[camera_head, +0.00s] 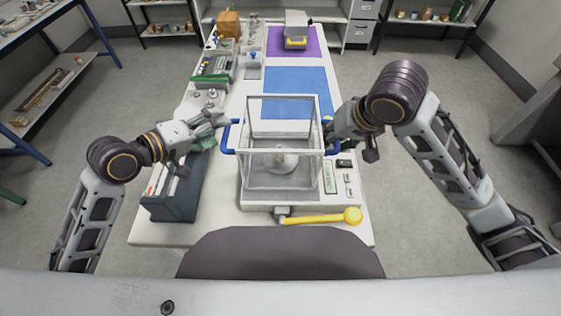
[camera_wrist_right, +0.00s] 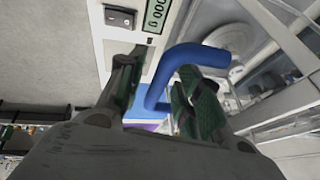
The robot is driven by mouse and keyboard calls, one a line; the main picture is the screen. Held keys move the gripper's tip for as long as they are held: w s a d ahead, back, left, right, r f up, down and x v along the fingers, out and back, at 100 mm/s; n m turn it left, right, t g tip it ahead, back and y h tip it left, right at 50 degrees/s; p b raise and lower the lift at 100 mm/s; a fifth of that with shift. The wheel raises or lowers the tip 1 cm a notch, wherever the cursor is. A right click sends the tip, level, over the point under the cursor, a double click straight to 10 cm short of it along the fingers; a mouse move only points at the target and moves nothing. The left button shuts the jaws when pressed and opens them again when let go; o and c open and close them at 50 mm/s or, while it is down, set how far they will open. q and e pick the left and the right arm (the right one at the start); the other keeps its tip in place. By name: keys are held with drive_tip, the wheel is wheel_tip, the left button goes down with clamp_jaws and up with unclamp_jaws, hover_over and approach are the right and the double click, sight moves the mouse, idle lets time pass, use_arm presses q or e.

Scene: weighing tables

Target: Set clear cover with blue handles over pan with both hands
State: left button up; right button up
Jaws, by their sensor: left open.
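The clear cover (camera_head: 281,98), a box with pale edges, stands upright around the pan (camera_head: 270,158) of the scale, which shows through its walls. I cannot tell whether its lower rim touches the scale. My left gripper (camera_head: 222,119) is open beside the cover's left blue handle (camera_head: 227,138); the fingertips are small here, and contact is unclear. My right gripper (camera_wrist_right: 155,92) is open, with the right blue handle (camera_wrist_right: 157,86) between its spread fingers, closer to the right finger. In the head view this gripper (camera_head: 331,128) is partly hidden by its wrist.
A yellow-handled tool (camera_head: 318,218) lies at the table's front edge. A dark file box (camera_head: 177,195) stands left of the scale, below my left arm. A blue mat (camera_head: 298,84) and a purple mat (camera_head: 270,45) lie behind. A green-and-white device (camera_head: 213,68) is at back left.

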use_arm(q)
drive_tip(key=shift+w+a, duration=0.2)
drive_tip(key=shift+a, duration=2)
use_arm(e)
drive_tip(key=o, duration=0.8)
drive_tip(key=shift+r, duration=0.1)
drive_tip(key=shift+v, duration=5.85)
use_arm(q)
drive_tip(key=shift+r, duration=0.15)
use_arm(e)
drive_tip(key=shift+r, duration=0.15)
use_arm(q)
wheel_tip(320, 180, up, 9)
drive_tip(key=p, duration=0.9)
use_arm(e)
wheel_tip(320, 180, up, 9)
drive_tip(key=shift+f, duration=0.1)
